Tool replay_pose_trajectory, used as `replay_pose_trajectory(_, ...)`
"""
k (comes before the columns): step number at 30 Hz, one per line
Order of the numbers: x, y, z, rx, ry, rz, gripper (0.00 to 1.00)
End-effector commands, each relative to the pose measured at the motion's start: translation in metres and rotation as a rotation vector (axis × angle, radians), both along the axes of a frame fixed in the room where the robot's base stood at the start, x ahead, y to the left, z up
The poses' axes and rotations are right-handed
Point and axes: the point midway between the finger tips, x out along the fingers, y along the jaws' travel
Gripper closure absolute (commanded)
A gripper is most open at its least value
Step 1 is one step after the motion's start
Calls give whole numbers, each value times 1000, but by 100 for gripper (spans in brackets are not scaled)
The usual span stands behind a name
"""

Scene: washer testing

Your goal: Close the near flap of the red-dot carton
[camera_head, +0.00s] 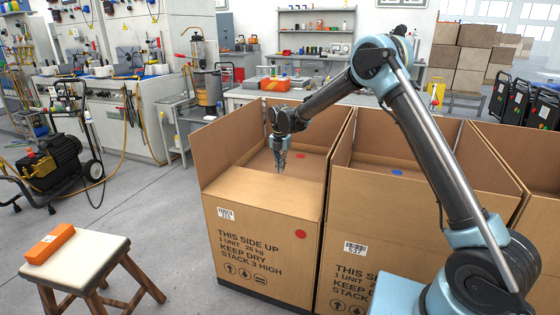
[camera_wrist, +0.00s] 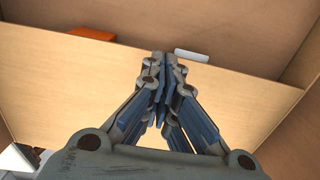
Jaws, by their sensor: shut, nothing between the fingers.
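The red-dot carton (camera_head: 262,250) stands at the left of the row, with a red dot on its front face. Its near flap (camera_head: 255,186) leans inward over the front part of the opening, lying nearly flat. My gripper (camera_head: 281,170) is shut and empty, fingertips down at the flap's inner edge; I cannot tell whether they touch it. In the wrist view the shut fingers (camera_wrist: 165,60) overlap the flap (camera_wrist: 60,90) and its edge. The left flap (camera_head: 226,142) and far flap stand up. The back of the opening is uncovered.
The blue-dot carton (camera_head: 385,240) stands close on the right with flaps raised, and another carton adjoins it. A stool (camera_head: 80,262) with an orange box (camera_head: 50,243) is at front left. Inside the red-dot carton, an orange-red patch (camera_wrist: 92,34) and a white piece (camera_wrist: 192,55) show.

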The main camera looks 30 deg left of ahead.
Motion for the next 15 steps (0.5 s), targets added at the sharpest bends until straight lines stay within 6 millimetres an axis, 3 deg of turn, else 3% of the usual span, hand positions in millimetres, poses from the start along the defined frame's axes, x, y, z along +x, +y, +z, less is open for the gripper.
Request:
replay_pose_trajectory(6,4,0,-19,0,0,0,100)
replay_pose_trajectory(15,5,0,-26,0,0,0,100)
